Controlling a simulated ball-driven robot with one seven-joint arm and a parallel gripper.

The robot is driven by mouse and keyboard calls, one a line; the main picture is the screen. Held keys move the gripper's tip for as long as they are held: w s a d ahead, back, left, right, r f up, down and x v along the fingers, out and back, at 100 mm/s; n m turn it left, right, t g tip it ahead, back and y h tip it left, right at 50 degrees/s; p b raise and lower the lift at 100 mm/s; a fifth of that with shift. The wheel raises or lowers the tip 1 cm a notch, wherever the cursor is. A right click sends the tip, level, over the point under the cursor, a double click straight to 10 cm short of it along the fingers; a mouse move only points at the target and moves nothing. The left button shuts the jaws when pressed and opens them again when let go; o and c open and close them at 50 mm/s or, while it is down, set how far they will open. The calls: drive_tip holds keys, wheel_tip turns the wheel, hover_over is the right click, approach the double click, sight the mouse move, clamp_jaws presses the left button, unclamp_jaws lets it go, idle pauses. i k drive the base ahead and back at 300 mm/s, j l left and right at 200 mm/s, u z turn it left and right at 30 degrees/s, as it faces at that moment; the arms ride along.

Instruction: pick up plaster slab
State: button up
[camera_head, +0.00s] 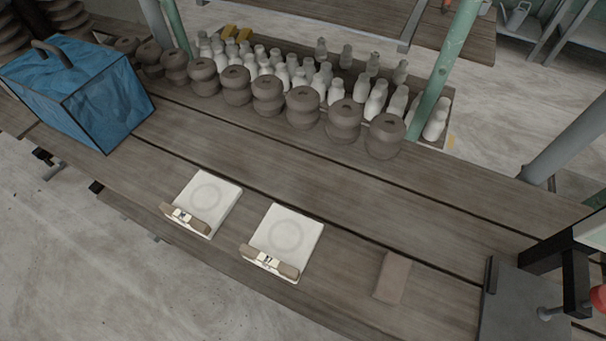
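Two square white plaster slabs lie flat on the wooden table (345,215), near its front edge. The left plaster slab (208,192) and the right plaster slab (287,231) each show a faint round mark on top. Each has a brown bar with a small pale piece at its middle along its near edge. The two slabs lie apart, with bare wood between them. I cannot tell which one is meant. My gripper is not in this view.
A blue box (85,95) with a handle stands at the left. Stacked brown clay pots (302,107) and white bottles (375,100) line the back. A brown block (392,277) lies right of the slabs; black equipment (510,300) stands beyond. Wood behind the slabs is clear.

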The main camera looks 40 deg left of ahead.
sight(206, 202)
drive_tip(key=u, duration=1.6)
drive_tip(key=i+j+z, duration=0.2)
drive_tip(key=j, duration=0.4)
drive_tip(key=j+z, duration=0.2)
drive_tip(key=j, duration=0.35)
